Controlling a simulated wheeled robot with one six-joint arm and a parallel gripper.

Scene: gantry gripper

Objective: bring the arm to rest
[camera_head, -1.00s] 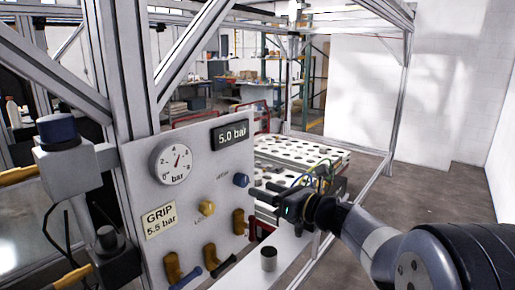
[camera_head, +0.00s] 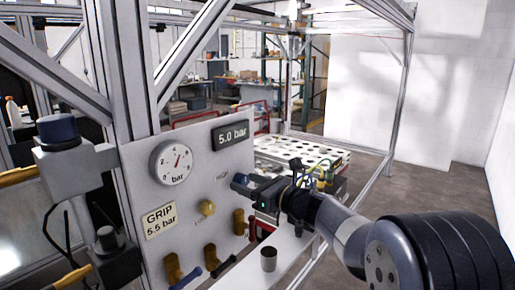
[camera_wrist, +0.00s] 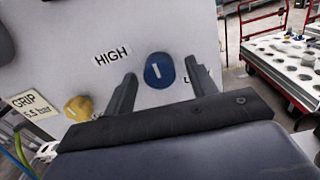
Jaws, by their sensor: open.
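My gripper (camera_head: 240,183) is in front of the right part of the grey panel (camera_head: 190,190) in the head view. In the wrist view, my gripper (camera_wrist: 160,92) shows two dark fingers spread apart, with nothing held between them. A blue knob (camera_wrist: 159,70) with a white mark is on the panel beyond the fingers, in line with the space between them. Whether a fingertip touches it cannot be told. A yellow knob (camera_head: 207,208) sits lower left on the panel and also shows in the wrist view (camera_wrist: 78,108).
A grey cup (camera_head: 268,258) stands on a ledge below. A cart with a perforated top (camera_head: 300,152) is behind. Frame posts stand around.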

